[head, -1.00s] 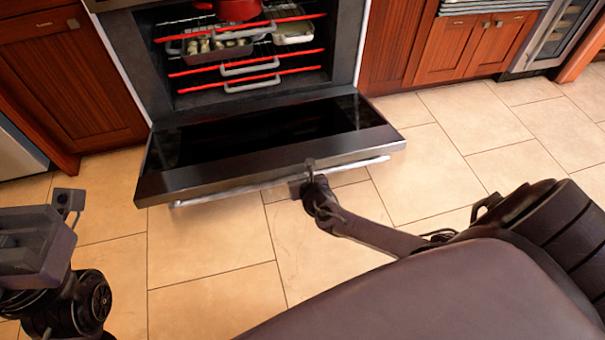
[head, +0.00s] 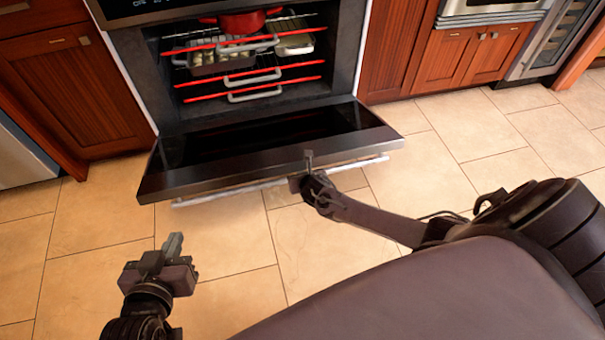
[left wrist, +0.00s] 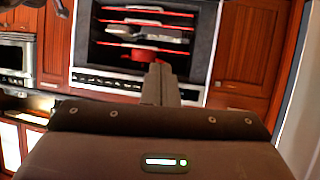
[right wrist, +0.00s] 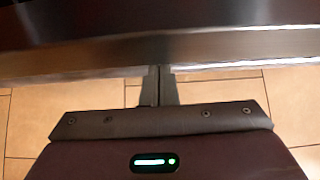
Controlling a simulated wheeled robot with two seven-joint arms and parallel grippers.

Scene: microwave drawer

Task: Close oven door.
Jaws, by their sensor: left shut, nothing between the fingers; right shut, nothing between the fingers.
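The oven (head: 133,60) stands at the back with its cavity exposed. Its black door (head: 262,142) is folded down and open, tilted a little above flat. The door's silver handle bar (head: 232,193) runs along its front edge. My right gripper (head: 308,160) is shut and empty at the front edge of the door, near the handle; exact contact is hard to tell. In the right wrist view its fingers (right wrist: 158,84) reach the door's edge (right wrist: 230,46). My left gripper (head: 174,246) is shut and empty over the floor, in front of the door's left end and apart from it.
Inside the oven are red-edged racks (head: 250,78), a red pot (head: 240,22) and trays (head: 222,62). Wooden cabinets stand on the left (head: 62,85) and right (head: 468,55). The tiled floor (head: 450,150) is clear to the right of the door.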

